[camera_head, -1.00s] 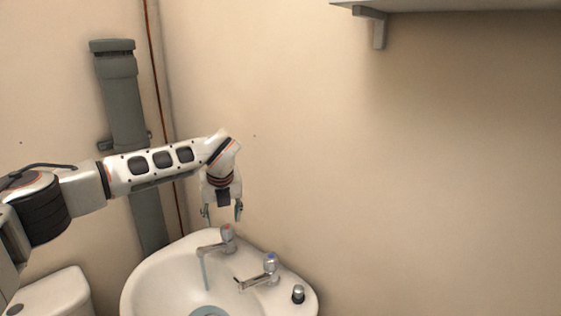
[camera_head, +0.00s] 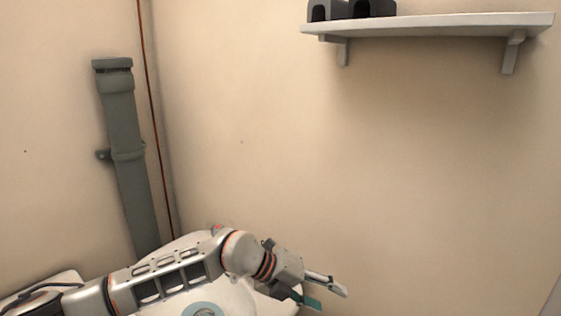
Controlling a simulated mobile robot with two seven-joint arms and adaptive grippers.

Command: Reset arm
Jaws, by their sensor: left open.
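My left arm comes in from the lower left and reaches across the front of the white sink (camera_head: 236,299). My left gripper (camera_head: 328,296) is at the lower middle, past the sink's right side, with its fingers pointing right. It is open, with nothing seen between the fingers. The arm hides most of the sink and its taps; a bit of a red-topped tap (camera_head: 216,229) shows behind the arm. My right gripper is not in view.
A white shelf (camera_head: 430,27) on brackets is on the wall at the upper right, with dark and grey objects (camera_head: 350,10) on it. A grey pipe (camera_head: 127,150) and a thin copper pipe (camera_head: 153,110) run up the left corner. The wall between is bare.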

